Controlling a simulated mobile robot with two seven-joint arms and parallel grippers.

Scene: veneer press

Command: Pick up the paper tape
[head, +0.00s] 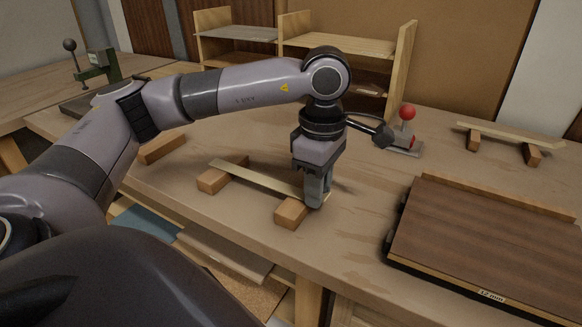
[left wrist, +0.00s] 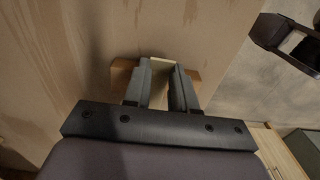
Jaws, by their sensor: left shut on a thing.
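A thin pale strip (head: 255,178) lies across two wooden blocks near the table's front edge. I cannot tell for sure that it is the paper tape. My left gripper (head: 317,200) points down at the strip's right end, beside the right block (head: 291,213), and is shut on that end. In the left wrist view the two fingers (left wrist: 161,92) stand either side of a pale piece (left wrist: 160,77), with block wood showing around them. The fingers hide part of the held end.
A dark veneered board (head: 490,240) with a "12 mm" label lies at the right. A red-knobbed lever (head: 407,114) stands behind the gripper. Another strip on two blocks (head: 510,134) is at the back right. Wooden shelves (head: 340,42) stand behind.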

